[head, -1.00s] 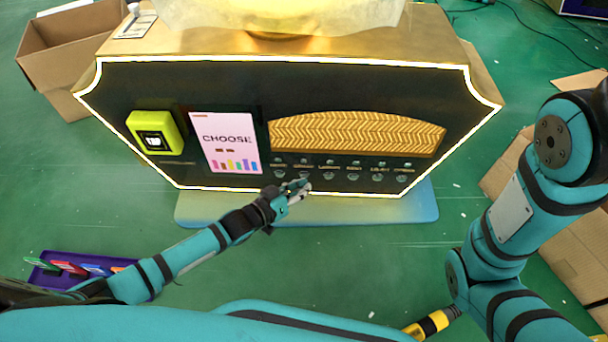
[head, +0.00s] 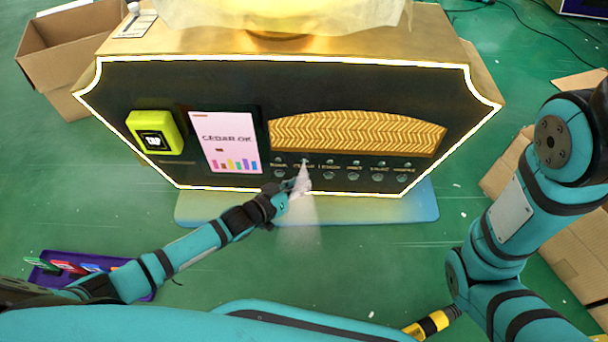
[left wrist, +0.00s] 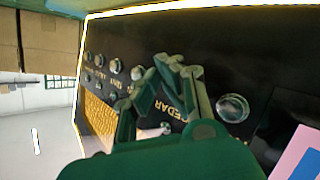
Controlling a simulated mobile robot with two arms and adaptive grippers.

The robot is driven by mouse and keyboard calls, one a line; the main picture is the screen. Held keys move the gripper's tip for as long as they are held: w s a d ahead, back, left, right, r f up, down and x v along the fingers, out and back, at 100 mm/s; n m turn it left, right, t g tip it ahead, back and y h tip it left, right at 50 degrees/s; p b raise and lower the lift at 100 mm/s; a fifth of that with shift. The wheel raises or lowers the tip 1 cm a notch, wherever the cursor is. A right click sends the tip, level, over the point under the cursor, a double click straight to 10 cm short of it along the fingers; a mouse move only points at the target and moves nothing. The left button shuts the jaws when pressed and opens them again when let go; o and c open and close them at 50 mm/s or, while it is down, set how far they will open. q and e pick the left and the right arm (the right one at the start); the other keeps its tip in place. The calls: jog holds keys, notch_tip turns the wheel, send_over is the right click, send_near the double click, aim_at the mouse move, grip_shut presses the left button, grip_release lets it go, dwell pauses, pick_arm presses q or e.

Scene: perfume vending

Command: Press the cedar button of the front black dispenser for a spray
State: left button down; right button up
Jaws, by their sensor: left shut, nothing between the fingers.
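The black dispenser (head: 230,95) has a glowing white outline and a row of round buttons under a gold herringbone panel (head: 350,133). Its screen (head: 226,141) reads "CEDAR OK". My left gripper (head: 296,187) is shut and empty at the front panel, by the second button position from the left. The CEDAR label shows beside its fingers (left wrist: 178,72) in the left wrist view. The fingers hide the cedar button, so contact cannot be told. A white mist (head: 302,212) spreads downward from around the fingertips. My right arm is at the right; its gripper is not visible.
A yellow-green TAP reader (head: 155,133) sits left of the screen. A purple tray (head: 55,282) with coloured cards lies at lower left. Cardboard boxes (head: 70,50) stand at back left and right. A yellow and black object (head: 432,323) shows at the bottom.

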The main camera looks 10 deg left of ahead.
dwell(0.4)
pick_arm(q)
jog(key=shift+s+d+p, duration=0.1)
jog(key=shift+s+p, duration=0.65)
jog(key=shift+s, duration=0.1)
jog(key=shift+s, duration=0.1)
jog(key=s+p, duration=0.2)
jog(key=s, duration=0.1)
jog(key=s+p, duration=0.1)
jog(key=shift+s+d, duration=0.35)
jog(key=shift+d, duration=0.05)
jog(key=shift+r, duration=0.1)
